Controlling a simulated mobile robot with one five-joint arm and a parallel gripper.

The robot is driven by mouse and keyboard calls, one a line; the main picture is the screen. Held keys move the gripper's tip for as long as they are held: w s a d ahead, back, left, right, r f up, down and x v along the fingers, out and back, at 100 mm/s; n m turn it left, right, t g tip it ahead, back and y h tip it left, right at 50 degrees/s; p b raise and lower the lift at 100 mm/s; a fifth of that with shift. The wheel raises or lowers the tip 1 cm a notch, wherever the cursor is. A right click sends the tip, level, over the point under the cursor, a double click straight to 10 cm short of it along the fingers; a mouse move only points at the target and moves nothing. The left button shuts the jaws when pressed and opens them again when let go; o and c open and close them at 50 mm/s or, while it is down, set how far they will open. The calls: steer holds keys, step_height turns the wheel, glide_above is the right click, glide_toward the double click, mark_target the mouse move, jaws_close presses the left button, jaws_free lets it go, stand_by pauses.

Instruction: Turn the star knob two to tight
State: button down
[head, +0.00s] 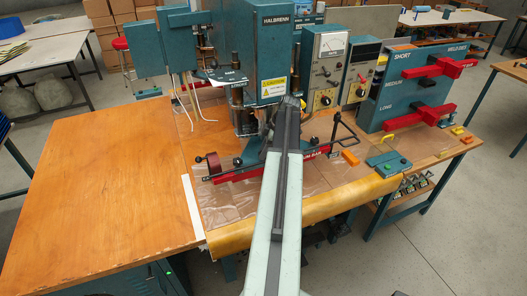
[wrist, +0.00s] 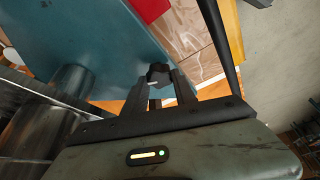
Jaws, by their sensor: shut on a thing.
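In the wrist view a small black star knob (wrist: 158,72) sits at the tips of my gripper (wrist: 159,82). The two dark fingers stand on either side of it and are shut on it. A thin stem shows below the knob between the fingers. The marks of the knob's turn are too small to read. In the head view my arm reaches to the teal welding machine (head: 262,40) and hides the knob and my fingertips.
A red bar (head: 235,174) lies under the press over clear sheet on the wooden table (head: 95,200). Meter boxes (head: 330,65) and a teal rack (head: 400,95) with red bars stand right. In the wrist view a metal cylinder (wrist: 65,90) is left and a dark bar (wrist: 215,40) close right.

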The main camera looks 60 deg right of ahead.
steer(key=m+h, duration=0.1)
steer(key=m, duration=0.1)
steer(key=m+h, duration=0.1)
steer(key=m, duration=0.4)
steer(key=shift+a+h, duration=0.3)
steer(key=shift+h, duration=0.1)
steer(key=m+h, duration=0.1)
steer(key=m, duration=0.3)
steer(key=shift+a, duration=0.1)
steer(key=m+h, duration=0.1)
steer(key=m, duration=0.3)
steer(key=shift+w+g+h, duration=0.1)
steer(key=shift+g+h, duration=0.3)
steer(key=m+g, duration=0.1)
steer(key=m, duration=0.3)
steer(key=shift+h, duration=0.4)
steer(key=m+g, duration=0.1)
steer(key=m, duration=0.1)
steer(key=m+g, duration=0.1)
steer(key=m, duration=0.1)
steer(key=shift+w+m, duration=0.2)
steer(key=shift+m, duration=0.1)
steer(key=m+g, duration=0.1)
steer(key=m, duration=0.3)
steer(key=shift+g, duration=0.4)
steer(key=shift+w+m+g, duration=0.1)
steer(key=shift+m+g, duration=0.4)
steer(key=shift+m, duration=1.3)
steer(key=shift+y, duration=0.3)
